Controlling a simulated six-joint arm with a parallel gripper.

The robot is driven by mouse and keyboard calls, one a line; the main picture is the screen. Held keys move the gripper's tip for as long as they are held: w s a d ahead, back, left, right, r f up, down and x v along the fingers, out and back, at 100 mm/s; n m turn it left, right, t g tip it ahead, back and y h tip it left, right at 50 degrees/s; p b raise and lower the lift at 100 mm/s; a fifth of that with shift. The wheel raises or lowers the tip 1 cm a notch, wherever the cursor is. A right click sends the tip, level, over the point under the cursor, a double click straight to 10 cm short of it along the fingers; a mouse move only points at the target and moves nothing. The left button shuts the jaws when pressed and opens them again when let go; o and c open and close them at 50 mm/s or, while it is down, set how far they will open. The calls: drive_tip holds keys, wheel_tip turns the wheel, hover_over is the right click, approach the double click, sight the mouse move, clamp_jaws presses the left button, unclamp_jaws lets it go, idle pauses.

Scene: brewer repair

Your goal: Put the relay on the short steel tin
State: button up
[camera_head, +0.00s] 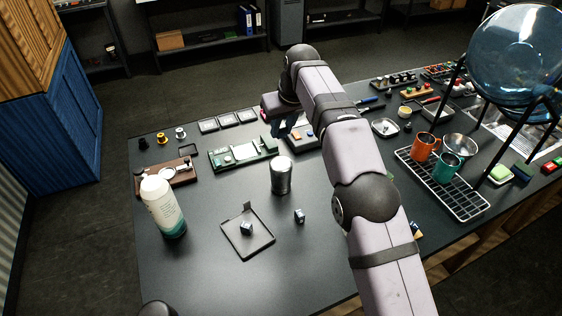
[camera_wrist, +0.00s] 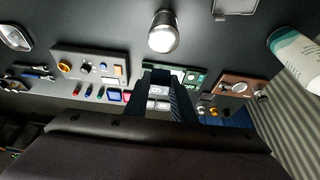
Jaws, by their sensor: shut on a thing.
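The short steel tin (camera_head: 281,175) stands upright on the dark table, in front of the green board (camera_head: 219,160). In the wrist view the tin (camera_wrist: 163,38) is at the top middle. My gripper (camera_head: 284,133) is over the right end of the green board, behind the tin and apart from it. In the wrist view its dark fingers (camera_wrist: 165,90) point toward the board. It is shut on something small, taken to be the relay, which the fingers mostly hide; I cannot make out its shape.
A square tray (camera_head: 262,242) with a small dark cube (camera_head: 247,228) lies in front; another cube (camera_head: 299,216) lies beside it. A white bottle (camera_head: 163,207) stands at left. A wire rack (camera_head: 455,198) with mugs is at right. The table around the tin is clear.

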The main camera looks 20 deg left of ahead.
hover_over(280, 161)
drive_tip(key=s, duration=0.1)
drive_tip(key=f, duration=0.3)
drive_tip(key=d+f, duration=0.1)
drive_tip(key=f, duration=0.1)
drive_tip(key=shift+f+p, duration=0.4)
drive_tip(key=shift+f, duration=2.1)
drive_tip(key=shift+f, duration=0.15)
drive_tip(key=o, duration=1)
drive_tip(key=shift+r, duration=0.25)
drive_tip(key=b+v, duration=0.3)
drive_tip(key=v, duration=0.9)
drive_tip(key=shift+b, duration=0.3)
